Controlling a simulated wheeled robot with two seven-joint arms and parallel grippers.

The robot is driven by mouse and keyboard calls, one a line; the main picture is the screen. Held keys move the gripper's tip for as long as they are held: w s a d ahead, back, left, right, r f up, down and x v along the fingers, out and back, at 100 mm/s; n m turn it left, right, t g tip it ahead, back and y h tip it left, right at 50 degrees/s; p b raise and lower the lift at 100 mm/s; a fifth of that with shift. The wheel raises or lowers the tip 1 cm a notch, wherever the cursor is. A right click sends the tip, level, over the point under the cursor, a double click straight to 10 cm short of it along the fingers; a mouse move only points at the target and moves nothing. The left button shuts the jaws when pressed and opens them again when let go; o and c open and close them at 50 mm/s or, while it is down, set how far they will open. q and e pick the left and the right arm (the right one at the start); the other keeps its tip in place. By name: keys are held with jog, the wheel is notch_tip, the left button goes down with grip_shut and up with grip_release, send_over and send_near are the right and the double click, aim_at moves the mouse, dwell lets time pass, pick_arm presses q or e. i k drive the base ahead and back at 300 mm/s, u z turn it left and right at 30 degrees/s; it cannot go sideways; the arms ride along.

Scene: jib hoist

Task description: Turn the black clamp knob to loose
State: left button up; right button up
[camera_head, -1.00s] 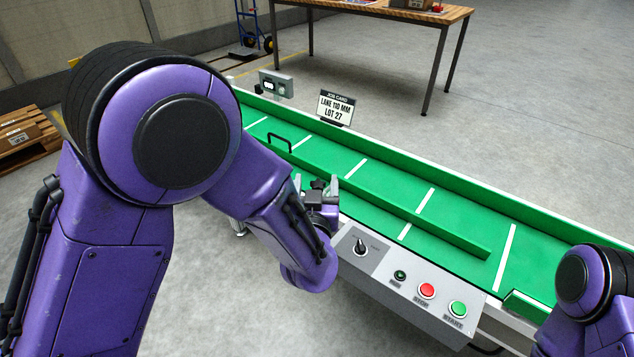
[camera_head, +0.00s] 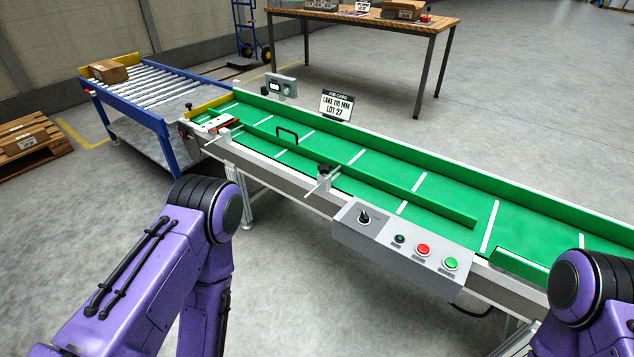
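The black clamp knob (camera_head: 323,169) stands on a small post on the front rail of the green conveyor (camera_head: 400,193), just left of and behind the grey control box. A thin rod sticks out of the post. Whether the knob is tight or loose cannot be told. My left arm is bent low at the left, well away from the knob, and its gripper is below the picture. My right arm shows at the lower right corner, and its gripper is also out of view. Nothing touches the knob.
The control box (camera_head: 405,246) carries a black selector, a red button and green buttons. A green guide rail with a black handle (camera_head: 287,136) runs along the belt. A job card (camera_head: 337,104) stands behind. A roller table (camera_head: 150,90) adjoins at left. Floor before the conveyor is clear.

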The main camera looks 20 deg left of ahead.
aim_at(324, 169)
jog(key=u, duration=1.5)
jog(key=i, duration=1)
jog(key=z, duration=2.1)
